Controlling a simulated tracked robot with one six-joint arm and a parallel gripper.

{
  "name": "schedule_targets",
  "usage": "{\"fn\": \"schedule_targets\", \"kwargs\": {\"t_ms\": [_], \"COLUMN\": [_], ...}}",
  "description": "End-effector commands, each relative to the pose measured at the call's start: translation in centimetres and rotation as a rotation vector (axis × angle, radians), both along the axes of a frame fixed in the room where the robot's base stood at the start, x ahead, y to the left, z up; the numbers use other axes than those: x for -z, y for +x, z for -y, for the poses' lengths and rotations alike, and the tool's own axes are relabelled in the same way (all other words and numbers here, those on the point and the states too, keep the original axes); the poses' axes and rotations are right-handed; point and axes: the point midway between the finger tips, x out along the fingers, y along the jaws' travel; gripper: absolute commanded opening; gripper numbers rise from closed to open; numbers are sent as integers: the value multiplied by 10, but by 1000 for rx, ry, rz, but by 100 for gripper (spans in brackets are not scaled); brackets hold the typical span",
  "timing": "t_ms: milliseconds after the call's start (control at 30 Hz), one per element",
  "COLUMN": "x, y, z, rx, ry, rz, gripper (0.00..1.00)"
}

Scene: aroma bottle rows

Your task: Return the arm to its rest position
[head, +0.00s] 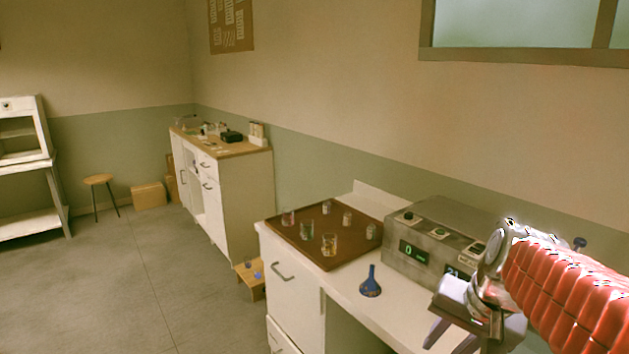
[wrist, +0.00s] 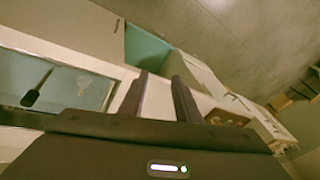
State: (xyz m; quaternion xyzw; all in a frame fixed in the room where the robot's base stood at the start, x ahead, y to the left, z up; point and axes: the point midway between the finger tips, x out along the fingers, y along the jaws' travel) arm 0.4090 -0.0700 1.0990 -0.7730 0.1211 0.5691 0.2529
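My gripper (head: 447,341) is at the lower right of the head view, in front of the counter and the grey device, at the end of my red-sleeved arm. In the wrist view its two dark fingers (wrist: 161,76) stand apart with a gap between them. Nothing is held between them. The arm reaches in from the right edge of the head view; the rest of it is out of view.
A brown tray (head: 284,229) with several small glasses and bottles stands on the white counter (head: 345,294).

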Motion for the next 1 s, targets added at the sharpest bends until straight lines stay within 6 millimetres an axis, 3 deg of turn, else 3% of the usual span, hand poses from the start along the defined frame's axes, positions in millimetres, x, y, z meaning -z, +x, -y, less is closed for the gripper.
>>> {"fn": "schedule_targets", "kwargs": {"t_ms": [200, 600, 1000], "x": [-2, 9, 15], "y": [-37, -97, -111], "z": [-31, -65, -70], "rx": [-150, -407, -477], "ry": [-99, -270, -316], "rz": [52, 156, 185], "gripper": [30, 30, 30]}}
